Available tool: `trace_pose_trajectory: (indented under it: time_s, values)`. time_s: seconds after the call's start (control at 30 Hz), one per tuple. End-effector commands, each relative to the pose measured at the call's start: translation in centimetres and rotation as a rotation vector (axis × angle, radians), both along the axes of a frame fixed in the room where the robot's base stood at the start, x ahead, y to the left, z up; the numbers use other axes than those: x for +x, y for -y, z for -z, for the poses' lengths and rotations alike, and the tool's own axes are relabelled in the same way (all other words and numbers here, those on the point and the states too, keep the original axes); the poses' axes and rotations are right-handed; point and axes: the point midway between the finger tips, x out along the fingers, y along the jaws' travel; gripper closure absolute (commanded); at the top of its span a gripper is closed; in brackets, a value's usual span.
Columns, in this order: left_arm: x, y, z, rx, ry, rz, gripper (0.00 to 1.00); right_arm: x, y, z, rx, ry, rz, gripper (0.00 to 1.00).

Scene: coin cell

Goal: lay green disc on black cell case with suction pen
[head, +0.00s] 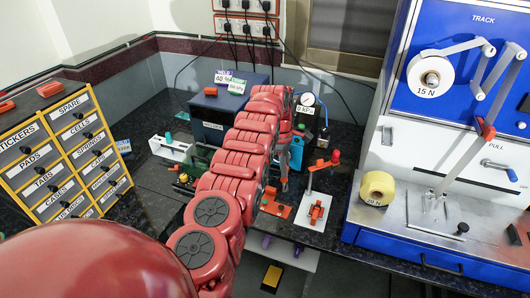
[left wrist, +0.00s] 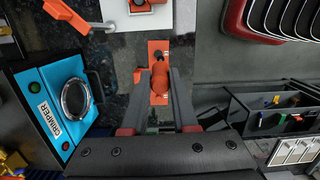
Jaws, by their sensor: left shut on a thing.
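My left gripper (head: 285,182) hangs over the dark bench at the middle of the head view. In the left wrist view my left gripper (left wrist: 161,84) is shut on a red-orange rounded thing (left wrist: 160,77), perhaps the suction pen or its holder. An orange plate (left wrist: 159,47) with a dark round spot lies just beyond the fingertips. An orange plate (head: 274,206) also shows beside the gripper in the head view. I cannot make out the green disc or the black cell case for sure. My right gripper is not in view.
The blue crimper (left wrist: 52,112) stands left of the gripper. An orange clamp (head: 317,211) stands on a white plate right of it. The drawer cabinet (head: 75,148) is at left.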

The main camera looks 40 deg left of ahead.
Motion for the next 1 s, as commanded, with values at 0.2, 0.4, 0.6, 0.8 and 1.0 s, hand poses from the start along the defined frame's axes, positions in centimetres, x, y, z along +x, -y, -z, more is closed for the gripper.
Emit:
trace_pose_trajectory:
  time_s: [0.2,0.4,0.6,0.8,1.0]
  values:
    - [0.0,-0.6,-0.3,-0.001,0.004,-0.066,1.00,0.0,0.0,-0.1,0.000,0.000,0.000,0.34]
    - [0.0,-1.0,-0.3,-0.001,0.000,-0.099,1.00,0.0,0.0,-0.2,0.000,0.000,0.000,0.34]
    - [-0.1,-1.4,-0.6,0.002,0.002,-0.134,1.00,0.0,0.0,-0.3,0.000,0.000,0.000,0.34]
    - [-0.2,-2.1,-0.9,0.002,-0.003,-0.208,1.00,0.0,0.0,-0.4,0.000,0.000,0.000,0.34]
    - [-0.1,-2.8,-1.1,0.004,0.004,-0.270,1.00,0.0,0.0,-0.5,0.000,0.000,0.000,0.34]
